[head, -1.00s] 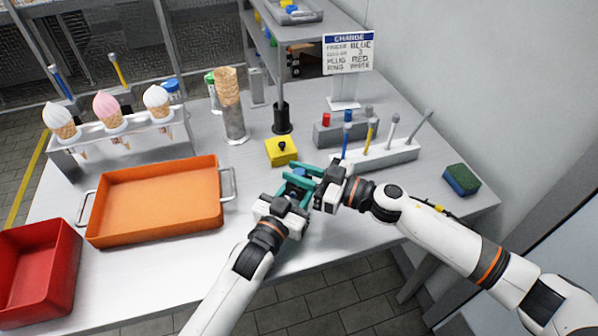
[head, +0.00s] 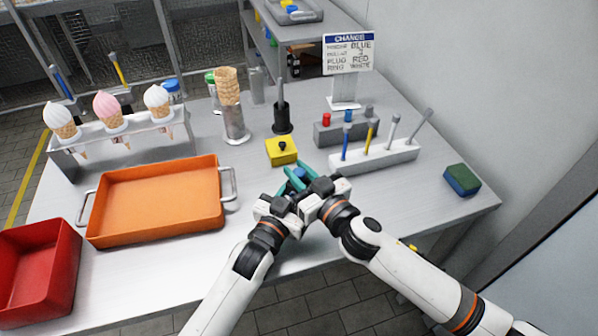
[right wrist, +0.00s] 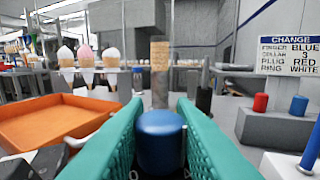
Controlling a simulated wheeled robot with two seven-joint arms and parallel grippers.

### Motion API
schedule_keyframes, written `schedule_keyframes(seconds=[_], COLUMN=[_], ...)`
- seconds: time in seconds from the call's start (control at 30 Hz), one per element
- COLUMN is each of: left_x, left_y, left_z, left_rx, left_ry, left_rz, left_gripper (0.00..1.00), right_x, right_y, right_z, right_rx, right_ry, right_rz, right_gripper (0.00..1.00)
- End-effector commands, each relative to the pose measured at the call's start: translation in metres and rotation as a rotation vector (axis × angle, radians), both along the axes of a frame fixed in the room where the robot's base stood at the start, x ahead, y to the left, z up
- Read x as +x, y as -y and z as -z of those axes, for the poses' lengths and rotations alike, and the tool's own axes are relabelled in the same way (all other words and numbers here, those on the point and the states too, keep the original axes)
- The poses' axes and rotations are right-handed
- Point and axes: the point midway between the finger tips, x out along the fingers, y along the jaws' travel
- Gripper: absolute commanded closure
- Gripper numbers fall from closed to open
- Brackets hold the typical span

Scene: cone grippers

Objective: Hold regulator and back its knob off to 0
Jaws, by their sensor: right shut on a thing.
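The regulator's blue knob (right wrist: 160,140) stands upright between the teal fingers of my right gripper (right wrist: 161,122) in the right wrist view, with a dial marked 0 and 4 partly visible below it. In the head view the knob (head: 299,173) is a small blue patch among the fingers. My right gripper (head: 304,176) is shut on the knob, coming in from the right. My left gripper (head: 284,190) is at the regulator, just left of and below the right one. The regulator's body and the left fingertips are mostly hidden, so its grasp cannot be read.
A yellow block with a dark knob (head: 281,151) sits just behind the grippers. An orange tray (head: 157,200) is at left, a change sign (head: 347,53) behind.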

Motion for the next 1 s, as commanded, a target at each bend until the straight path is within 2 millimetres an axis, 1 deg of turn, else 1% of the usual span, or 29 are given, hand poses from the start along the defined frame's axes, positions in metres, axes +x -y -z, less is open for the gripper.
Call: schedule_keyframes(seconds=[0.17, 0.53, 0.57, 0.6, 0.67, 1.0], left_x=[-0.0008, -0.0007, -0.0007, -0.0006, -0.0006, -0.0004], left_y=[0.0011, 0.0007, 0.0007, 0.0006, 0.0005, 0.0003], left_z=[0.0006, 0.0007, 0.0007, 0.0007, 0.0007, 0.0007], left_rx=[0.000, 0.002, 0.003, 0.002, 0.003, 0.003], left_ry=[-0.001, 0.000, -0.001, 0.000, -0.001, -0.001], left_rz=[0.002, 0.001, 0.001, 0.001, 0.001, 0.001], left_gripper=[0.88, 0.88, 0.88, 0.88, 0.88, 0.88], right_x=[0.0003, 0.0007, 0.0007, 0.0007, 0.0005, -0.0022], right_y=[0.0006, 0.0011, 0.0011, 0.0011, 0.0011, 0.0026], right_z=[-0.0012, -0.0012, -0.0012, -0.0011, -0.0009, 0.0004], right_rx=[0.002, 0.000, 0.000, 0.000, 0.000, 0.000], right_ry=[0.000, 0.000, 0.000, 0.000, 0.000, -0.002], right_rz=[0.029, 0.033, 0.033, 0.032, 0.032, 0.031], right_gripper=[0.99, 0.99, 0.72, 0.65, 0.55, 0.55])
